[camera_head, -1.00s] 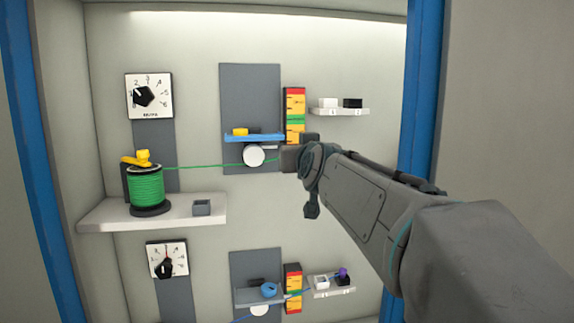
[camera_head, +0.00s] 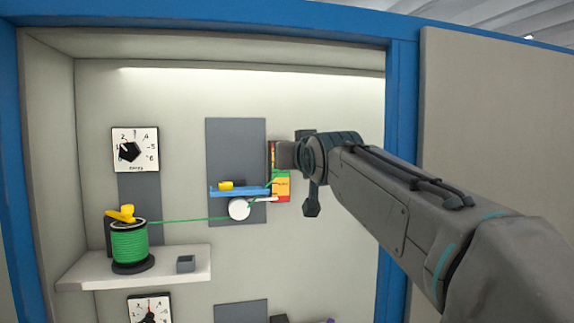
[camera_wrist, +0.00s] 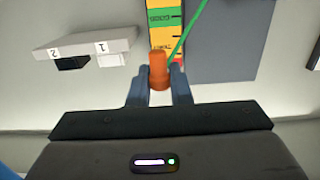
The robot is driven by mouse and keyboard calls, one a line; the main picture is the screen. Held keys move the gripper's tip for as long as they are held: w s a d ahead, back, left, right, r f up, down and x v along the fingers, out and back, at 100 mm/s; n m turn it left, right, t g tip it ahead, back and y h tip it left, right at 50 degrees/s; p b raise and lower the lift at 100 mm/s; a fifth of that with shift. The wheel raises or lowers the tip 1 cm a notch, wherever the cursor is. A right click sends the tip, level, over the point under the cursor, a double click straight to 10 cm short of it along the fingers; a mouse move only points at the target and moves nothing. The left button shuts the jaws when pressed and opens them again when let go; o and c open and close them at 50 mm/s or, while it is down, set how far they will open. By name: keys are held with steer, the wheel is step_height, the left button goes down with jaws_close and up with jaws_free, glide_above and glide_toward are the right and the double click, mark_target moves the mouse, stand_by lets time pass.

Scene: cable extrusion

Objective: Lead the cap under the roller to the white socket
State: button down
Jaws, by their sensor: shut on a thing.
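My gripper (camera_head: 283,154) is up at the colour-banded gauge (camera_head: 282,187), right of the upper grey panel. In the wrist view my gripper (camera_wrist: 160,78) is shut on an orange cap (camera_wrist: 159,70). The green cable (camera_wrist: 187,40) runs from beside the cap to the top edge there. In the head view the cable (camera_head: 190,220) runs from the green spool (camera_head: 128,243) to the white roller (camera_head: 238,209), then slants up right towards my gripper. Its exact path around the roller is too small to tell. The white socket (camera_wrist: 110,59) sits on a shelf, beside the cap in the wrist view.
A black socket (camera_wrist: 73,63) shares that shelf; my arm hides both in the head view. A blue ledge (camera_head: 240,191) with a yellow piece lies just above the roller. A dial (camera_head: 135,149) and small grey box (camera_head: 186,263) are at left. Blue cabinet posts frame the space.

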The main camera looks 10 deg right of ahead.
steer(key=s+d+r+m+h+p, duration=0.1)
steer(key=d+r+m+h+p, duration=0.15)
steer(key=d+r, duration=0.35)
steer(key=shift+h, duration=0.45)
steer(key=w+p, duration=0.5)
steer(key=w, duration=0.2)
steer(key=shift+w+f, duration=0.1)
steer(key=shift+w+f+b, duration=0.2)
steer(key=shift+f+b, duration=1.7)
steer(key=shift+b, duration=0.2)
